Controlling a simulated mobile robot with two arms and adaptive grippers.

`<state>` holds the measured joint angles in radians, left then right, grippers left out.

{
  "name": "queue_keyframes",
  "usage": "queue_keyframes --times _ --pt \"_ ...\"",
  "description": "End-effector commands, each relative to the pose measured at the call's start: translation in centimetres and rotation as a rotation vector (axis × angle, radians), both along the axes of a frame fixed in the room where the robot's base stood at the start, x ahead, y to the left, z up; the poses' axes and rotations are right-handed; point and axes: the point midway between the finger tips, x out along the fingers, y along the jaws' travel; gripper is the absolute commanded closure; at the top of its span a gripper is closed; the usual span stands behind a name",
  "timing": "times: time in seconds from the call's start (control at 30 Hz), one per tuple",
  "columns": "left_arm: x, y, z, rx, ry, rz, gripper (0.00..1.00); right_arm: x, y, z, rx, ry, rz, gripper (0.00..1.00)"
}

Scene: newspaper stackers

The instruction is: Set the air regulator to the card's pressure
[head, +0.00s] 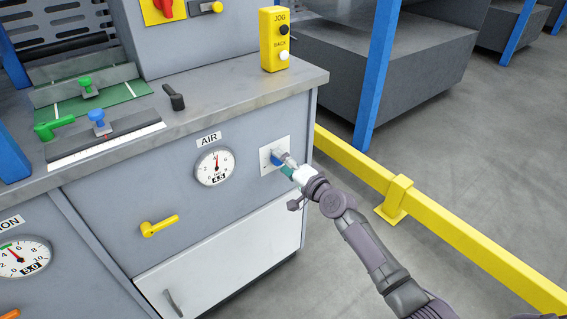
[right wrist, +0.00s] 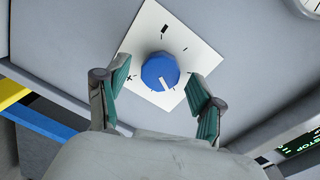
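The blue air regulator knob (head: 276,158) sits on a white square plate on the cabinet front, right of the AIR gauge (head: 215,167). The gauge needle points nearly straight up; its small readout is hard to read. My right gripper (head: 292,170) is at the knob and partly hides it in the head view. In the right wrist view the knob (right wrist: 160,72) shows a white pointer mark at its lower edge. The green-padded fingers of my right gripper (right wrist: 161,76) are apart on either side of it, with gaps. My left gripper is not in view. I cannot make out a pressure card.
A yellow lever (head: 160,226) is below the gauge. A yellow JOG/BACK box (head: 274,40) stands on the grey worktop (head: 230,85). Another gauge (head: 24,257) is at lower left. A yellow rail (head: 450,235) runs along the right.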

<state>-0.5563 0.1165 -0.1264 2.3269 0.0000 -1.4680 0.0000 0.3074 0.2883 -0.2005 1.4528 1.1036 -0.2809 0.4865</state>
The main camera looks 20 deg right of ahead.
Motion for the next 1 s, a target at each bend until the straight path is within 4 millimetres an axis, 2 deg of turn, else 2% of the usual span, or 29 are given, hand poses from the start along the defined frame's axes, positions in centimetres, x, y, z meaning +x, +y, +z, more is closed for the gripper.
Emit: queue_keyframes --times 0.27,0.37,0.7,0.83,1.0 --pt "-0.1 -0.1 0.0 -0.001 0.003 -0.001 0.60 -0.5 -0.2 0.0 -0.001 0.000 0.000 0.33" --pt "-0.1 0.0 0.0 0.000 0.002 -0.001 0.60 -1.7 -0.6 0.0 0.001 0.001 0.001 0.33" --pt "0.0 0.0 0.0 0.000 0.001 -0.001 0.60 -8.4 -3.1 0.5 -0.003 0.001 0.000 0.33" --pt "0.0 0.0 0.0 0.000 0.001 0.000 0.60 -10.1 -3.7 0.6 -0.002 0.002 0.000 0.33" --pt "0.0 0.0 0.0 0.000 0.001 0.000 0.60 -11.2 -4.1 0.8 -0.001 0.000 0.000 0.33"
